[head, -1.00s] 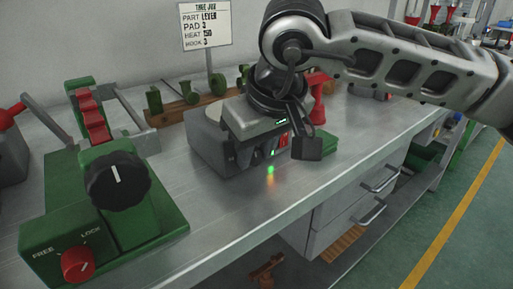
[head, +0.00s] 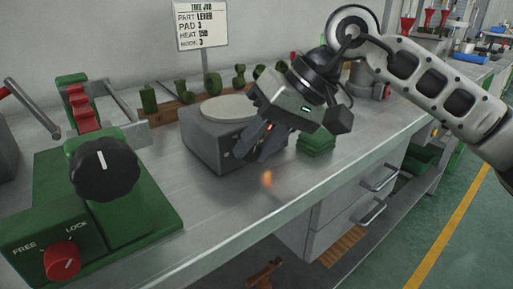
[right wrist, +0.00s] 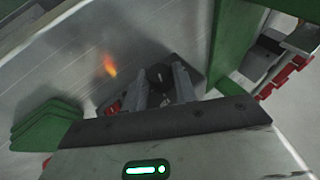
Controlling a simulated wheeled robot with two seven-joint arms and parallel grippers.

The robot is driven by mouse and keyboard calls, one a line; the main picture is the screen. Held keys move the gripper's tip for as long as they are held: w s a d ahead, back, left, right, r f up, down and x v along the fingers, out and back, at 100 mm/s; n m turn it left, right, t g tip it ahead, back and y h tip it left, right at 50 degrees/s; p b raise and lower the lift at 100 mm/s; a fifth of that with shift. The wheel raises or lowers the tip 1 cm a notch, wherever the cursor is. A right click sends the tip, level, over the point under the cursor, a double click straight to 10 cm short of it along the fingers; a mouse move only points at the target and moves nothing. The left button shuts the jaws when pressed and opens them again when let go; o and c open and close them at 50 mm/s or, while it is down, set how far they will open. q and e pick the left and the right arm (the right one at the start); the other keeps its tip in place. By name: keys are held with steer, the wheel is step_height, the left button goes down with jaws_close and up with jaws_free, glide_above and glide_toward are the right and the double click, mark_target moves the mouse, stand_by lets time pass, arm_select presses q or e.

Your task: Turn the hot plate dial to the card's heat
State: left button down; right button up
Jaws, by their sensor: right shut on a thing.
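The hot plate (head: 190,140) is a grey box with a round pale plate on top, standing on the metal bench. The job card (head: 203,26) stands behind it and carries a heat line whose small figures I cannot read surely. My right gripper (head: 246,148) is tilted over the hot plate's front right, its fingers at the front face. In the right wrist view its fingers (right wrist: 166,88) are shut on the dark dial (right wrist: 159,76), which has a pale mark. The dial's scale is hidden or too small to read. My left gripper is in neither view.
A green fixture with a black knob (head: 104,170) and a red FREE/LOCK knob (head: 62,261) stands at the left. Green pads (head: 317,141) lie right of the hot plate. A wooden rack (head: 180,108) with green pieces is behind. The front bench strip is clear.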

steer(key=shift+y, duration=0.3)
steer(key=o, duration=1)
steer(key=p+v, duration=0.2)
steer(key=v, duration=1.4)
steer(key=shift+w, duration=0.15)
